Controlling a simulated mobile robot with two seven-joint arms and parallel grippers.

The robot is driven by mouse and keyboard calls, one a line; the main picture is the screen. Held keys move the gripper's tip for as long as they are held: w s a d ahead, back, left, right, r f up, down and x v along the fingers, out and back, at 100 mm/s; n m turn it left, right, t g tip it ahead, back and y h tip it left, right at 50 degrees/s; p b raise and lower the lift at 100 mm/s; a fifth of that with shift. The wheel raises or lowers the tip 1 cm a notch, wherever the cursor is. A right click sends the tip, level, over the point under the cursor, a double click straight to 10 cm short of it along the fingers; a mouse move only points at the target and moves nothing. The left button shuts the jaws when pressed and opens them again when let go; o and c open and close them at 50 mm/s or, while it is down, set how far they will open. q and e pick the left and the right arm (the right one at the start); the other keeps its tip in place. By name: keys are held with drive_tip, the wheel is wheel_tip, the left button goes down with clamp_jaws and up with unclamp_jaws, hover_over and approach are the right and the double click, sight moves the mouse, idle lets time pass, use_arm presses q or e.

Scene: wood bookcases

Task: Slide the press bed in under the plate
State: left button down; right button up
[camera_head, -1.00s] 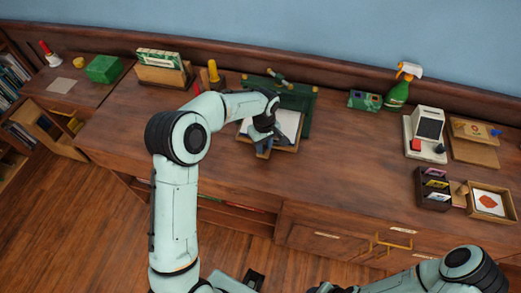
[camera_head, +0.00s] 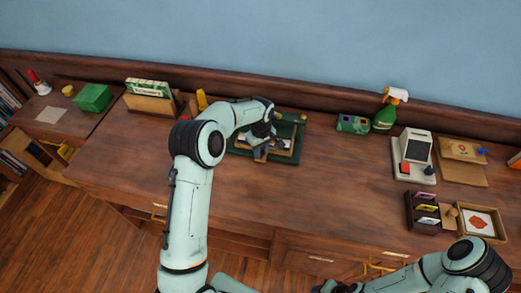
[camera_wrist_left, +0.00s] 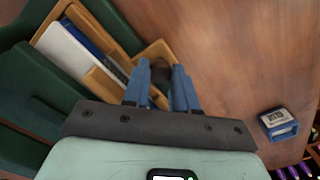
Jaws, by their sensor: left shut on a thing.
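The green press (camera_head: 296,140) stands on the desk against the back ledge. The press bed is a wooden-framed tray with a white sheet and a blue strip, seen in the left wrist view (camera_wrist_left: 100,84). It lies largely within the green frame; my arm hides part of it in the head view. My left gripper (camera_head: 262,154) is at the bed's front edge. In the left wrist view its blue fingers (camera_wrist_left: 162,78) are shut on the bed's front grip. The plate is not clearly visible. My right arm shows at the bottom right; its gripper end (camera_head: 325,287) is cut off.
A wooden holder with a green box (camera_head: 148,88) and a yellow-handled object (camera_head: 202,99) stand left of the press. A green device (camera_head: 352,124), spray bottle (camera_head: 386,115), white machine (camera_head: 412,155) and card rack (camera_head: 422,212) stand right. The desk front is clear.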

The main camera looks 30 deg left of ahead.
use_arm(q)
drive_tip(key=shift+w+r, duration=0.2)
drive_tip(key=shift+w, duration=0.05)
drive_tip(key=c, duration=0.9)
unclamp_jaws()
drive_tip(key=shift+f, duration=0.15)
use_arm(e)
drive_tip(key=shift+w, duration=0.15)
use_arm(q)
wheel_tip(320, 180, up, 14)
drive_tip(key=shift+f+p, duration=0.25)
drive_tip(key=shift+p, duration=0.2)
use_arm(e)
drive_tip(key=shift+w+r, duration=0.55)
drive_tip(key=shift+w, duration=0.1)
